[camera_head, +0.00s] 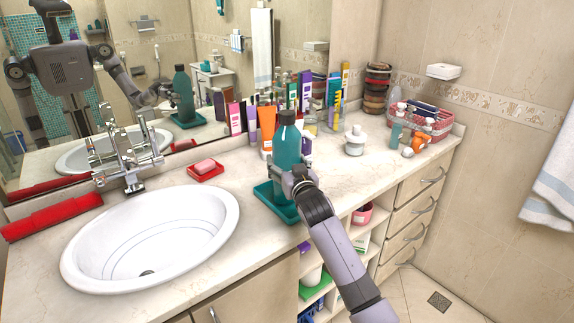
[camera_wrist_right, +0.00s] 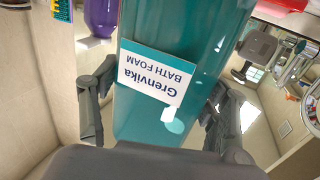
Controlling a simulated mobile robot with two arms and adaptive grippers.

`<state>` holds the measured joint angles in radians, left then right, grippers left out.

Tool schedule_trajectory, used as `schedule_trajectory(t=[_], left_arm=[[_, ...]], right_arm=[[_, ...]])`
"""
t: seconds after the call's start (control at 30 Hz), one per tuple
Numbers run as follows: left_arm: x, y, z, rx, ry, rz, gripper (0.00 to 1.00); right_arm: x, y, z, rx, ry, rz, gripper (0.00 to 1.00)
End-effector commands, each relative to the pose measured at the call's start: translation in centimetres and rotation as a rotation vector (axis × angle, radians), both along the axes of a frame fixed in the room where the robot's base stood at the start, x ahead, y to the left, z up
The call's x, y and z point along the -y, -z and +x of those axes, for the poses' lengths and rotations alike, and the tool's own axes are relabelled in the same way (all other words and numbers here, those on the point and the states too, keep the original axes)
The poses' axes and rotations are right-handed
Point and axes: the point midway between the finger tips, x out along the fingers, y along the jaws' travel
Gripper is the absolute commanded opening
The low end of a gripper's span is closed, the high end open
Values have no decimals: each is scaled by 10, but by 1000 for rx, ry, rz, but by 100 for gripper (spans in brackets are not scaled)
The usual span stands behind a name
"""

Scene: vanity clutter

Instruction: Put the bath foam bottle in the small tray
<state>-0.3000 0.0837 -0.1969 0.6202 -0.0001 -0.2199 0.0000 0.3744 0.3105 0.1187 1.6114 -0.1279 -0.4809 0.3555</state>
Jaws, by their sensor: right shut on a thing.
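The bath foam bottle (camera_head: 287,145) is teal with a dark cap and is upright on the counter side right of the sink. Its label, reading "Grenvika BATH FOAM", faces the right wrist view (camera_wrist_right: 158,78). My right gripper (camera_head: 298,172) is shut on the bottle, with a finger on each side in the wrist view (camera_wrist_right: 155,105). The small teal tray (camera_head: 276,209) lies on the counter directly under the bottle. The gripper hides part of the bottle's lower end, so I cannot tell whether it touches the tray floor. My left gripper is not in view.
A white sink (camera_head: 150,240) with a chrome faucet (camera_head: 130,160) is to the left. A red soap dish (camera_head: 205,171) sits beside it. Several tubes and boxes (camera_head: 268,125) stand close behind the bottle. A white jar (camera_head: 355,142) and pink basket (camera_head: 430,122) are further right.

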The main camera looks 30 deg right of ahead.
Motion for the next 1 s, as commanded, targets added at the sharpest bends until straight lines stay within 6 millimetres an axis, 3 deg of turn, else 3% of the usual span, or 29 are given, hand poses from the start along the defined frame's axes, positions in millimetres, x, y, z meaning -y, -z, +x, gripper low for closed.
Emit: schedule_trajectory(t=[0.47, 0.5, 0.77, 1.0], left_arm=[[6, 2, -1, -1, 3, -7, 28], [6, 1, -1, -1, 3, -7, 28], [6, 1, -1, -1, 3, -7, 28], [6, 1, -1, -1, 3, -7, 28]], right_arm=[[0, 9, 0, 5, -1, 0, 8], [0, 11, 0, 1, -1, 0, 71], [0, 11, 0, 0, -1, 0, 88], [0, 10, 0, 1, -1, 0, 89]])
